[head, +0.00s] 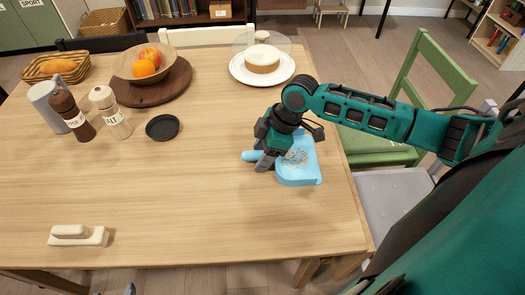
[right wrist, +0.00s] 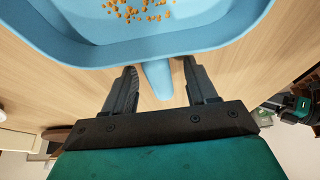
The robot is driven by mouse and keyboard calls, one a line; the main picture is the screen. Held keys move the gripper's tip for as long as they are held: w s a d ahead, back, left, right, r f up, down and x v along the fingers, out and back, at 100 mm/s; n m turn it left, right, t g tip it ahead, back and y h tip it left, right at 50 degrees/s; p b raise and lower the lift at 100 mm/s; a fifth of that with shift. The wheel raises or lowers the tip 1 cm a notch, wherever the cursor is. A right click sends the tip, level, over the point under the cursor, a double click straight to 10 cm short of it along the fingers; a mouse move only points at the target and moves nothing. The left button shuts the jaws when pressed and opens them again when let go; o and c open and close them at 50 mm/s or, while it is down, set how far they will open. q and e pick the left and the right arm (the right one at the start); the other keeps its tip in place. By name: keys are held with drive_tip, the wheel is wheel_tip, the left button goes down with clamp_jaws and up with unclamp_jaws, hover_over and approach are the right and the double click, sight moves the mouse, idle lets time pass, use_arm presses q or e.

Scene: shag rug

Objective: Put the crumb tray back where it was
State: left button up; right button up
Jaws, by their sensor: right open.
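The crumb tray is a light blue pan (head: 310,172) with a short handle (head: 249,156); it lies on the wooden table near the right edge. Orange-brown crumbs (head: 295,157) are in it. The tray (right wrist: 160,48) also fills the top of the right wrist view, with crumbs at its top edge. My right gripper (head: 262,163) is low over the handle. In the right wrist view the handle (right wrist: 157,80) lies between its two open fingers, with a gap on each side.
A cream block-shaped item with a raised grip (head: 78,236) lies front left. A dark round coaster (head: 162,127), salt and pepper mills (head: 110,113), a fruit bowl (head: 152,66) and a cake plate (head: 238,70) stand farther back. The front middle of the table (head: 180,205) is clear.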

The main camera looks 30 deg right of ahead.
sight(281, 160)
drive_tip(key=p+v, duration=0.2)
drive_tip(key=v, duration=1)
